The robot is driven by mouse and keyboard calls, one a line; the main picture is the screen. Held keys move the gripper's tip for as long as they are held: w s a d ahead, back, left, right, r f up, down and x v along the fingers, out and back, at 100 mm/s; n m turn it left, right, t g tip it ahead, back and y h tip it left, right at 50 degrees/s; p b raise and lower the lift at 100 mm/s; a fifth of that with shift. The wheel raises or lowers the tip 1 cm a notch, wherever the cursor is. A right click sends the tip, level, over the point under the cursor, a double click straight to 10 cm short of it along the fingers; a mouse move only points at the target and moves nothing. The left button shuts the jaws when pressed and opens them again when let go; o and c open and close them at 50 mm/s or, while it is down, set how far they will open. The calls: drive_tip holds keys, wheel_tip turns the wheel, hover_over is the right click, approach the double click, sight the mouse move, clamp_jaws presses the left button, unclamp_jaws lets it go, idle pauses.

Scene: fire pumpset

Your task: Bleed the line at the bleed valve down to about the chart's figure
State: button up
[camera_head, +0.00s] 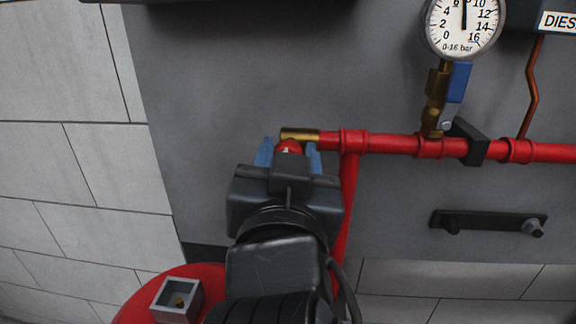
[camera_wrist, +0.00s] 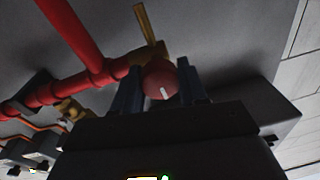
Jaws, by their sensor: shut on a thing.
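The bleed valve is a brass fitting (camera_head: 299,134) at the left end of the red pipe, with a round red knob (camera_head: 289,147) bearing a white mark. My gripper (camera_head: 290,157) is at the knob, its blue fingers on either side, shut on it. The wrist view shows the knob (camera_wrist: 159,78) between the dark fingers, with a thin brass spout (camera_wrist: 145,25) beyond. The pressure gauge (camera_head: 464,24), marked 0-16 bar, has its needle almost straight up, near 8; the dial's top is cut off. I see no chart.
The red pipe (camera_head: 390,143) runs right along the grey panel. A blue-handled gauge valve (camera_head: 457,82) and a copper tube (camera_head: 531,90) join it. A black bar (camera_head: 488,221) is on the panel at lower right. A small grey open box (camera_head: 177,298) stands at lower left.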

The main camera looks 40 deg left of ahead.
drive_tip(key=shift+m, duration=0.3)
drive_tip(key=o, duration=1)
drive_tip(key=shift+o, duration=0.2)
drive_tip(key=v, duration=0.7)
drive_tip(key=shift+s+d+b, duration=0.25)
drive_tip(key=shift+s+b, duration=0.1)
drive_tip(key=shift+b, duration=0.1)
